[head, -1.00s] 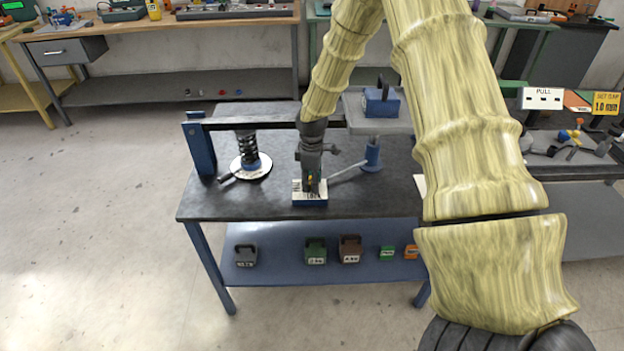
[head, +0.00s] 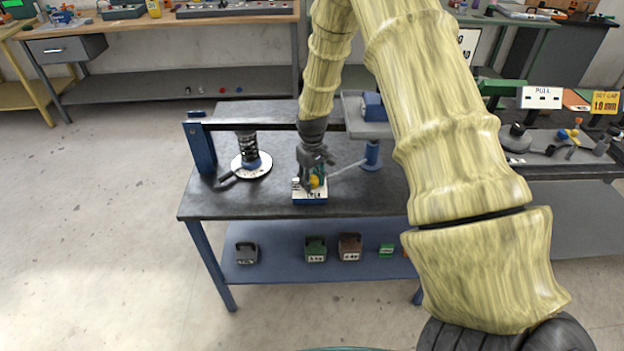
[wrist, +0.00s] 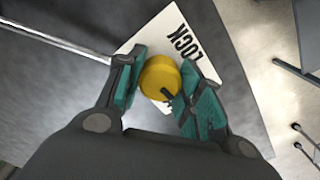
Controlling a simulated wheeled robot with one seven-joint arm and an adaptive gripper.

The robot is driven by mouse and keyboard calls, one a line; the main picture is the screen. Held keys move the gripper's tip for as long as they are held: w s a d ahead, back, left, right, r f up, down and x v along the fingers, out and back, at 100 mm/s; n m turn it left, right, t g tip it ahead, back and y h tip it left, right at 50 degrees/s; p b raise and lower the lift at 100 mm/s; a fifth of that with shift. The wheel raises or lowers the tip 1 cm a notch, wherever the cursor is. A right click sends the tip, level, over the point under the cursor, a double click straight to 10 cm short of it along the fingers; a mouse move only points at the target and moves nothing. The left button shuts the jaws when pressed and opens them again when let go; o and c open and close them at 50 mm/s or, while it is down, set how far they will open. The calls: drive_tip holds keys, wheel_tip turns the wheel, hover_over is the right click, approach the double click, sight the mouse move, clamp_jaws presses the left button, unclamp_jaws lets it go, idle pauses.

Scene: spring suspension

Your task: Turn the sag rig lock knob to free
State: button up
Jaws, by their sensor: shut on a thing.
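The yellow lock knob (wrist: 158,76) sits on a white label plate (wrist: 142,48) whose printed word LOCK reads in the wrist view. A short dark mark shows on the knob's lower right side, pointing away from LOCK. My gripper (wrist: 160,82) has its teal-padded fingers on both sides of the knob, shut on it. In the head view the knob (head: 315,182) shows at my gripper (head: 313,176), above the small white-and-blue block (head: 311,199) near the table's front edge. The rest of the label is hidden by my gripper.
The rig's dark beam (head: 262,124) runs behind my gripper. A coil spring (head: 247,147) stands on a white disc to the left. A grey tray (head: 365,128) with a blue weight (head: 373,107) is to the right. Several weights sit on the lower shelf (head: 280,268).

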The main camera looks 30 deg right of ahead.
drive_tip(key=shift+w+r+m, duration=0.1)
drive_tip(key=shift+w+m, duration=0.05)
drive_tip(key=shift+m, duration=0.15)
drive_tip(key=o, duration=1)
drive_tip(key=shift+o, duration=0.2)
wheel_tip(320, 180, up, 12)
idle(0.6)
